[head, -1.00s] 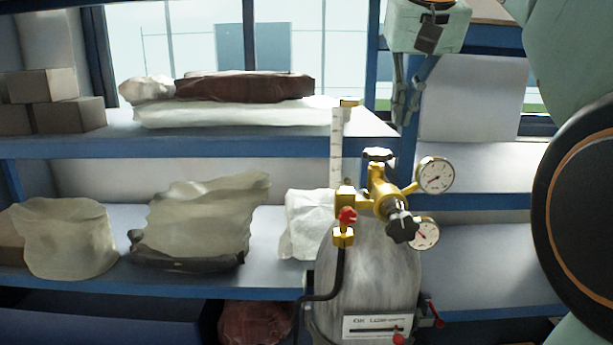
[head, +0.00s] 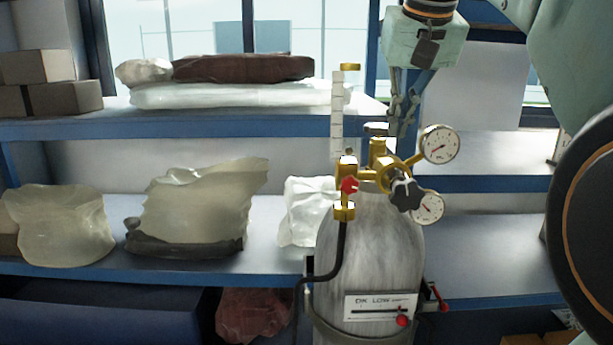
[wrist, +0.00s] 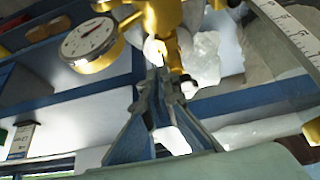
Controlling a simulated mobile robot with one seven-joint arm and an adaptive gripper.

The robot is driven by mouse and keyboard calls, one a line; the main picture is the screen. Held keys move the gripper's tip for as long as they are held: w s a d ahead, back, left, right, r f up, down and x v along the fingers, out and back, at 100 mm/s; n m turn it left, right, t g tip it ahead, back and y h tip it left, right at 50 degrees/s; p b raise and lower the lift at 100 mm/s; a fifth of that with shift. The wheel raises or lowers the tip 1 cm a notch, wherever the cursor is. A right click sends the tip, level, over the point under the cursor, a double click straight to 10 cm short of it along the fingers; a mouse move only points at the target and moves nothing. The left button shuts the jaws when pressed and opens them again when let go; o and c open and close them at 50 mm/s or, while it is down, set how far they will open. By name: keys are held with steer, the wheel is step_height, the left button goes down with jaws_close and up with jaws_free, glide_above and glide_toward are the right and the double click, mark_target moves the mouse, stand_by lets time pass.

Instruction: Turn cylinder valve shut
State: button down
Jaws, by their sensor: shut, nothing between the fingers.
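The grey gas cylinder (head: 370,265) stands upright in front of the shelves in the head view. A brass regulator with two round gauges is fitted at its top; the upper gauge (head: 439,144) also shows in the wrist view (wrist: 90,38). A black cylinder valve knob (head: 376,129) tops the cylinder neck, partly hidden. A black star knob (head: 406,193) faces forward on the regulator. My gripper (head: 401,125) points down just behind and right of the valve top. In the wrist view its fingers (wrist: 158,82) are together and empty, near the brass stem; contact cannot be told.
A clear flow tube (head: 337,115), a red knob (head: 349,185) and a black hose (head: 340,255) are on the regulator's left. Blue-edged shelves (head: 180,128) behind hold wrapped bundles and boxes (head: 50,68). A blue post stands behind my gripper.

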steer(key=shift+w+a+r+p, duration=0.1)
steer(key=shift+w+p, duration=0.1)
steer(key=shift+p, duration=0.1)
stand_by(0.5)
steer(key=shift+a, duration=0.2)
steer(key=shift+s+a+p, duration=0.15)
steer(key=shift+a+p, duration=0.3)
steer(key=shift+a, duration=0.1)
steer(key=shift+a+p, duration=0.8)
steer(key=shift+a, duration=0.15)
steer(key=shift+a, duration=0.1)
stand_by(0.3)
step_height(320, 180, up, 6)
steer(key=p, duration=0.2)
glide_above(375, 160)
steer(key=shift+s+a, duration=0.2)
steer(key=shift+s, duration=0.1)
